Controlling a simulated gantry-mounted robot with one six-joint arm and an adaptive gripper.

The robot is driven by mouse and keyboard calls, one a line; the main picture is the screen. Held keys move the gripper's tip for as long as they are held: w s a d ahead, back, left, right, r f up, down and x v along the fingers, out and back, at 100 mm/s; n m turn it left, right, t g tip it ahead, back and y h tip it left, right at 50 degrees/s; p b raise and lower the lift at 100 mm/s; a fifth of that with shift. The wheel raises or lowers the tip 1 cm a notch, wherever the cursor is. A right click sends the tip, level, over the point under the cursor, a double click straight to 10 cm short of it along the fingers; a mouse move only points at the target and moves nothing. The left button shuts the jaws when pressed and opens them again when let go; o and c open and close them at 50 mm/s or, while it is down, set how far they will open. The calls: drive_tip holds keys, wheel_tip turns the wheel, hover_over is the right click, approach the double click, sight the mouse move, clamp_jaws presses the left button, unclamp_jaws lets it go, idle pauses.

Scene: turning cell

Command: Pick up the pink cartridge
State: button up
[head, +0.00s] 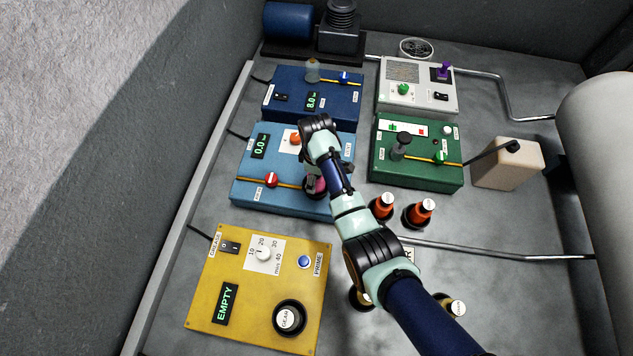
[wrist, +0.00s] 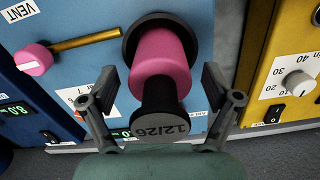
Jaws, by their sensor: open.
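The pink cartridge (wrist: 161,62) stands in a round black holder (wrist: 137,32) on the light blue panel (wrist: 85,75). Its black end, marked "12/26", points toward the wrist camera. My gripper (wrist: 160,80) is open, with one finger on each side of the cartridge and visible gaps between the fingers and it. In the head view a little of the pink cartridge (head: 319,185) shows beside my arm. My arm hides much of it there.
The light blue panel also carries a red-knobbed lever (head: 271,180) and a pink-knobbed VENT lever (wrist: 34,59). A yellow panel (head: 220,265) lies in front, a green panel (head: 420,176) to the right. Orange-red bottles (head: 382,206) stand near my forearm.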

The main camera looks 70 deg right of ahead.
drive_tip(key=c, duration=1.5)
drive_tip(key=shift+c, duration=0.2)
wheel_tip(320, 180, up, 20)
drive_tip(key=p, duration=1)
